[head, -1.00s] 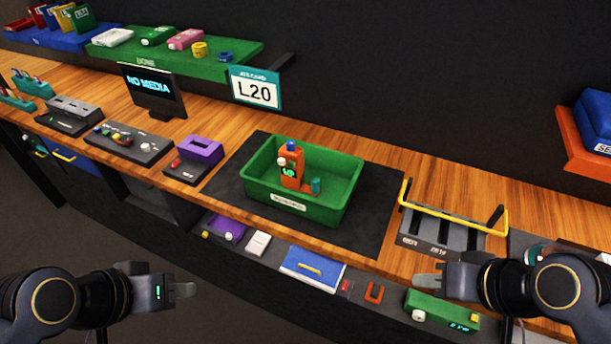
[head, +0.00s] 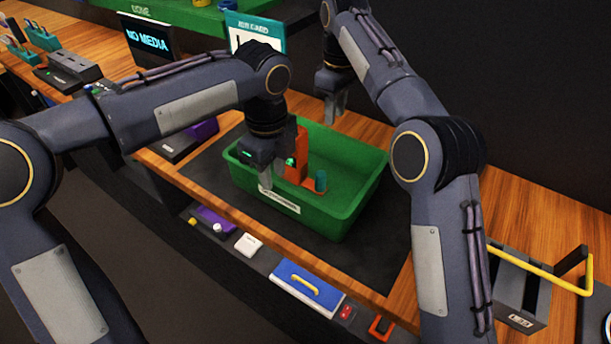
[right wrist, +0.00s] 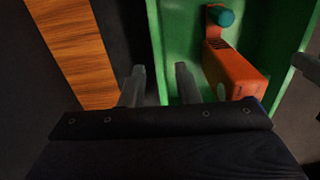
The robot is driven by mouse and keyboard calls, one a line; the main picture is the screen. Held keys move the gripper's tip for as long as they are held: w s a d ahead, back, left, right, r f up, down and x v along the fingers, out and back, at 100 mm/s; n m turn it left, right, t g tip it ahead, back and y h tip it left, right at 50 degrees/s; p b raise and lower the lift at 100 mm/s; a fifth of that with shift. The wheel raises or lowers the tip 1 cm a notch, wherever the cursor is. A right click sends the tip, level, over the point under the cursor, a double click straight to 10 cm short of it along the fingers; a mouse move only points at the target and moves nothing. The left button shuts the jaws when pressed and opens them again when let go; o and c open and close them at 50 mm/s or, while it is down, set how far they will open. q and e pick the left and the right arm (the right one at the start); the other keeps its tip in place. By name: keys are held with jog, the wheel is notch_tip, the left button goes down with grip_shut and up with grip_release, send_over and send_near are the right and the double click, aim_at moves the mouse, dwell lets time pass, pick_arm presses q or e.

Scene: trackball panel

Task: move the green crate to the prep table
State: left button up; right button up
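The green crate (head: 345,215) sits on the dark mat on the wooden counter, with an orange tool-like item (head: 298,165) with a teal knob inside. My left gripper (head: 265,180) is at the crate's near wall, by its white label; whether its fingers are apart is unclear. My right gripper (head: 335,108) is over the crate's far wall, pointing down. In the right wrist view, the right fingers (right wrist: 160,85) are apart, with the crate's wall rim (right wrist: 157,50) between or just beyond them; contact cannot be told.
A grey rack with a yellow handle (head: 540,265) stands right of the mat. A purple device (head: 203,132) is left of the crate, partly hidden by my left arm. A screen (head: 148,48) and a sign card (head: 255,30) stand behind. My right arm crosses the counter.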

aim_at(281, 210)
pick_arm(q)
jog(key=shift+w+d+f+m, duration=0.25)
jog(key=shift+w+d+m, duration=0.05)
jog(key=shift+w+d, duration=0.05)
pick_arm(e)
jog(key=shift+w+a+f, duration=0.3)
jog(key=shift+a+f, duration=0.15)
jog(key=shift+a, duration=0.1)
